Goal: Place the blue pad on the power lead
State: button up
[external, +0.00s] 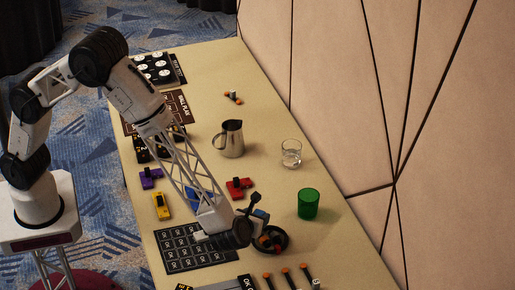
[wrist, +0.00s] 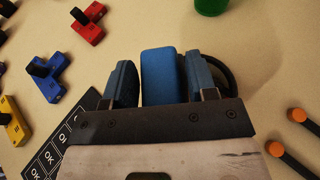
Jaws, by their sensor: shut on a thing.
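My gripper (external: 252,222) is shut on the blue pad (wrist: 160,75), which stands between its two dark blue-grey fingers in the wrist view. A bit of the pad's blue also shows at the gripper in the external view. A black round ring (external: 286,238), which looks like the coiled power lead, lies on the table just right of and below the gripper, with orange-red bits inside it. In the wrist view the ring (wrist: 229,74) shows only as a dark curve behind the right finger; the rest is hidden. I cannot tell the pad's exact height above it.
A green cup (external: 308,204), a glass (external: 291,153) and a metal jug (external: 231,139) stand farther back. Red (external: 238,188), yellow (external: 161,206) and purple (external: 150,178) blocks lie left. A black labelled card (external: 175,262) and several orange-tipped black pieces (external: 287,275) lie near the front.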

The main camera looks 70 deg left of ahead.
aim_at(270, 235)
jog(key=shift+w+d+f, duration=0.1)
jog(key=shift+w+d, duration=0.25)
jog(key=shift+w, duration=0.3)
jog(key=shift+w+d, duration=0.35)
jog(key=shift+w, duration=0.25)
jog(key=shift+w+d+f, duration=0.1)
jog(key=shift+w+d, duration=0.25)
jog(key=shift+w, duration=0.3)
jog(key=shift+f, duration=1.7)
jog(key=shift+f, duration=0.15)
jog(key=o, duration=0.9)
